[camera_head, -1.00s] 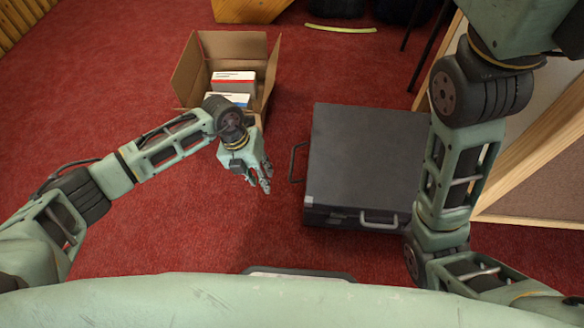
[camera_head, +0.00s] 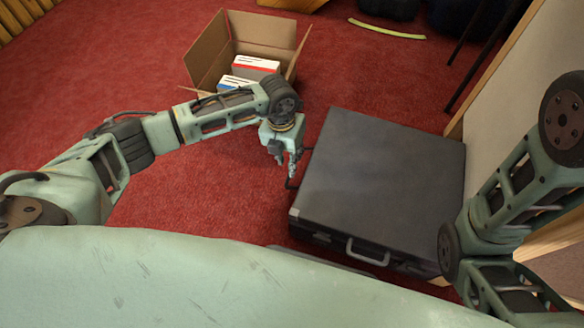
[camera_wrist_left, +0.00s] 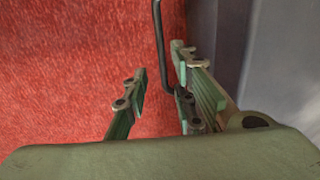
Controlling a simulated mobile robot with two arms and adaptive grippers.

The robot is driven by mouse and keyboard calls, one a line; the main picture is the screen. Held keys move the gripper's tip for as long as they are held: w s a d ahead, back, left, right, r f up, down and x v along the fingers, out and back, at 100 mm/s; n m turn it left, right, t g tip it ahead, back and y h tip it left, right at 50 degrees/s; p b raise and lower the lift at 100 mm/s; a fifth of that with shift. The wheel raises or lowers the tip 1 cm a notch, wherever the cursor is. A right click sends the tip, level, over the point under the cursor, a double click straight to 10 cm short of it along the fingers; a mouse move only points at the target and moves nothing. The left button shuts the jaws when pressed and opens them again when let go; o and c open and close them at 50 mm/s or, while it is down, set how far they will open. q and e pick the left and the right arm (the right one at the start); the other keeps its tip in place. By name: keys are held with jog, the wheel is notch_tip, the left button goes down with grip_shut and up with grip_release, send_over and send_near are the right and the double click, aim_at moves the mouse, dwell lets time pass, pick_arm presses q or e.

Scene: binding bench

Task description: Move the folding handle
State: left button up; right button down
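The large dark case (camera_head: 385,180) lies flat on the red carpet. A thin dark handle (camera_wrist_left: 159,45) sticks out from its left side; in the head view it (camera_head: 290,182) is partly hidden behind my left gripper (camera_head: 287,163). In the left wrist view, the left gripper (camera_wrist_left: 160,92) is open, with its fingers on either side of the handle bar, which lies nearer the right-hand finger. Whether they touch is unclear. A light grey handle (camera_head: 367,254) is on the case's front. My right gripper is not in view.
An open cardboard box (camera_head: 208,58) holding white-labelled packs (camera_head: 254,66) stands behind my left arm. A yellow-green strip (camera_head: 386,29) lies further back. A wooden-framed panel (camera_head: 492,88) stands right of the case. Carpet is clear at left.

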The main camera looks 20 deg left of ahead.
pick_arm(q)
jog(key=f, duration=0.1)
jog(key=f+b, duration=0.1)
jog(key=f, duration=0.1)
jog(key=f+b, duration=0.1)
jog(key=shift+d+f, duration=0.25)
jog(key=shift+f, duration=0.05)
grip_shut()
